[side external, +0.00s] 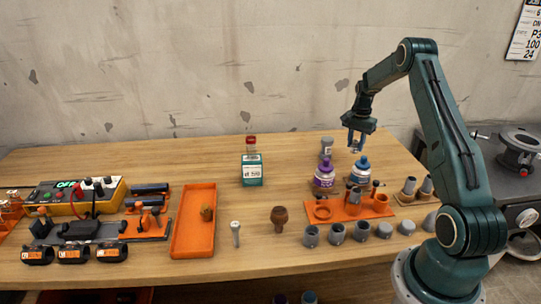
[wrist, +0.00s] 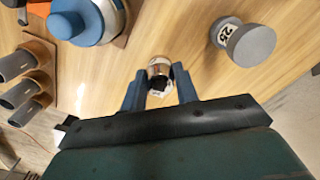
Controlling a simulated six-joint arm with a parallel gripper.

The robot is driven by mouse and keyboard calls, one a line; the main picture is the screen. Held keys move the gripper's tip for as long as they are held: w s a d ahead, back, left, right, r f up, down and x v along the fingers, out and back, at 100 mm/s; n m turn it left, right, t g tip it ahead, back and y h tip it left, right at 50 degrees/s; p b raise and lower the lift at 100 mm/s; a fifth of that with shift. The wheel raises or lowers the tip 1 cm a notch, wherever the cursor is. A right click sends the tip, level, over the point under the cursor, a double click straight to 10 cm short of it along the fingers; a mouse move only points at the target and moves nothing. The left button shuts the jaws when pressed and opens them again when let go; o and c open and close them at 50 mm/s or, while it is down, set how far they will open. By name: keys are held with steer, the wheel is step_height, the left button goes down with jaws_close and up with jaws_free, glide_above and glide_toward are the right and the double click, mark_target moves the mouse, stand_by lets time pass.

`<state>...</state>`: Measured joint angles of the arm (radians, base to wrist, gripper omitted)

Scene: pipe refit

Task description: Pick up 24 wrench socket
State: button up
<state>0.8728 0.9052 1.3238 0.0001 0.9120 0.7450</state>
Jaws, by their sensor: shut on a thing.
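My gripper (side external: 355,146) is raised above the back right of the wooden table. In the wrist view my gripper (wrist: 160,88) has its two blue fingers shut on a small shiny metal socket (wrist: 160,68). Its number cannot be read, so I cannot tell whether it is the 24 wrench socket. A grey spool-shaped piece (wrist: 245,42) with a number label that looks like 25 or 26 stands apart from the fingers. It appears to be the grey piece (side external: 326,146) behind the bottles in the side view.
Purple (side external: 323,174) and blue-capped (side external: 360,170) bottles stand just below my gripper. An orange holder (side external: 375,207) and several grey pipe fittings (side external: 337,233) lie in front. A green box (side external: 252,171), an orange tray (side external: 193,225) and a brown fitting (side external: 279,218) are to the left.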

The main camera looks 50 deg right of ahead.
mark_target(356, 141)
step_height(356, 141, up, 13)
stand_by(0.3)
steer(key=shift+f, duration=0.1)
stand_by(0.4)
